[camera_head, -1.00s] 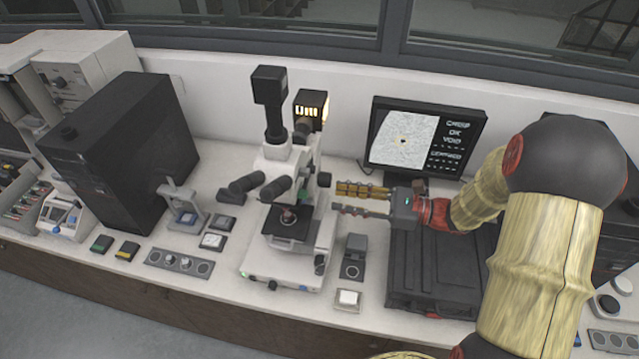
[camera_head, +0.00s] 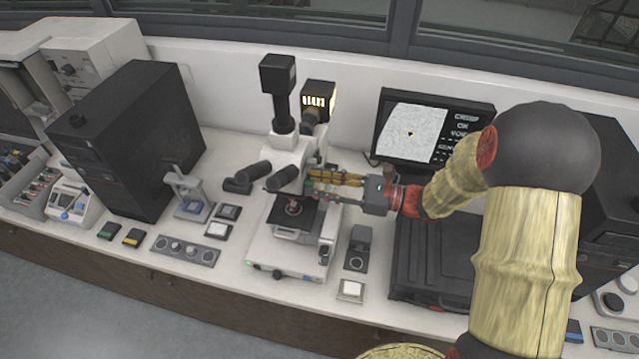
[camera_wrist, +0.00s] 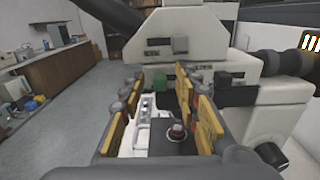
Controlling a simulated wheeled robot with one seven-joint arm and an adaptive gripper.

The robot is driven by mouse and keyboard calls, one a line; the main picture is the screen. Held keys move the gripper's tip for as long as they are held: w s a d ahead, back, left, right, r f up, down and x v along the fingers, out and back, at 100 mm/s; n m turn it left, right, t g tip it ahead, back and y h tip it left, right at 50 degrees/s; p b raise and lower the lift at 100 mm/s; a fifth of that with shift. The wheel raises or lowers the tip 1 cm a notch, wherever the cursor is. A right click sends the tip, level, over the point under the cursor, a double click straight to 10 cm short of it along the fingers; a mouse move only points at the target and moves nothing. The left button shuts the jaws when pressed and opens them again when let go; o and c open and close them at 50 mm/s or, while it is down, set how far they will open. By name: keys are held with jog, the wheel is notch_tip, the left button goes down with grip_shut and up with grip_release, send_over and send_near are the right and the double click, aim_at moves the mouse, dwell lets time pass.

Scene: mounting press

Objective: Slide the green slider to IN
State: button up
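The green slider (camera_wrist: 169,80) is a small block on the white microscope body, straight ahead in the wrist view; a small green patch also shows by the fingertips in the head view (camera_head: 309,188). My gripper (camera_wrist: 173,86) has its yellow fingers apart, one on each side of the green slider in that view. I cannot tell whether they touch it. In the head view my gripper (camera_head: 312,183) reaches in from the right to the microscope (camera_head: 290,150), below its head. The slider's markings are too small to read.
A black square block (camera_wrist: 229,78) sits right of the slider on the microscope.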

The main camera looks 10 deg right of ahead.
jog(key=shift+c, duration=1.2)
grip_shut()
